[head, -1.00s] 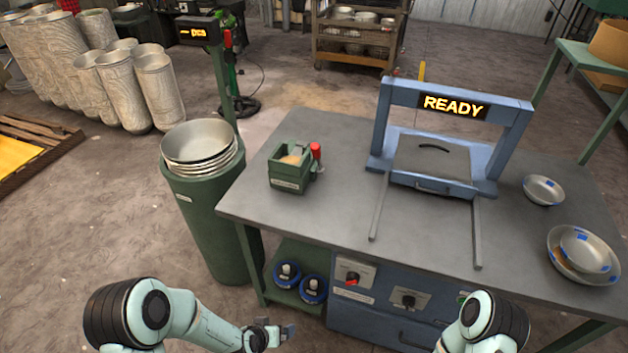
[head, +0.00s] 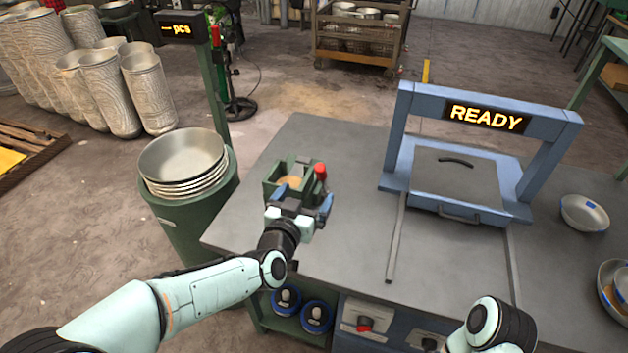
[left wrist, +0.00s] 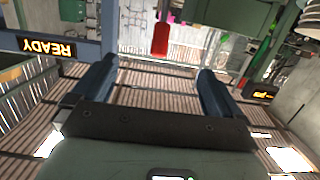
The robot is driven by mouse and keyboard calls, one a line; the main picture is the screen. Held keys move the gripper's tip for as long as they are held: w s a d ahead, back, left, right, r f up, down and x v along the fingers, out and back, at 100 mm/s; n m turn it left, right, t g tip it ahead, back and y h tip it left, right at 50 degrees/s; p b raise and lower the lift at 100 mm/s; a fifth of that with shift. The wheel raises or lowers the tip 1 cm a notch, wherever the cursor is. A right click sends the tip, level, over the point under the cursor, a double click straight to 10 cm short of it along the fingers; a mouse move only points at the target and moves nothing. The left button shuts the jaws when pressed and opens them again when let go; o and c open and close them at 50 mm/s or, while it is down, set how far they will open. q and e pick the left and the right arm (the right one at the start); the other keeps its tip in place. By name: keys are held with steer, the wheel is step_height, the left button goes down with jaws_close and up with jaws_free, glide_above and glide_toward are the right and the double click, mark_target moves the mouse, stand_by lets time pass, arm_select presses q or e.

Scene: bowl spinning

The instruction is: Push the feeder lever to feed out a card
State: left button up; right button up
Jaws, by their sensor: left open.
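The card feeder is a small green box (head: 272,184) with a tan stack inside, at the table's left rear. Its lever has a red knob (head: 320,171) on the box's right side. The red knob also shows in the left wrist view (left wrist: 160,40), upright-looking and between the fingers in the picture. My left gripper (head: 302,198) is open and empty just in front of the feeder, hiding part of the box's front. Its two blue fingers (left wrist: 157,68) are spread in the left wrist view. I cannot tell whether they touch the feeder. My right gripper is out of view.
A blue frame (head: 397,120) with a lit READY sign (head: 487,116) stands right of the feeder. A green bin (head: 190,225) holding stacked metal bowls (head: 182,158) stands beside the table's left edge. The tabletop (head: 350,190) between feeder and frame is clear.

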mark_target(318, 175)
arm_select(q)
steer(key=p+x, duration=0.1)
steer(key=x, duration=1)
steer(key=shift+w+d+p, duration=0.1)
steer(key=shift+w+p, duration=0.25)
steer(key=shift+w, duration=0.05)
steer(key=c, duration=1.6)
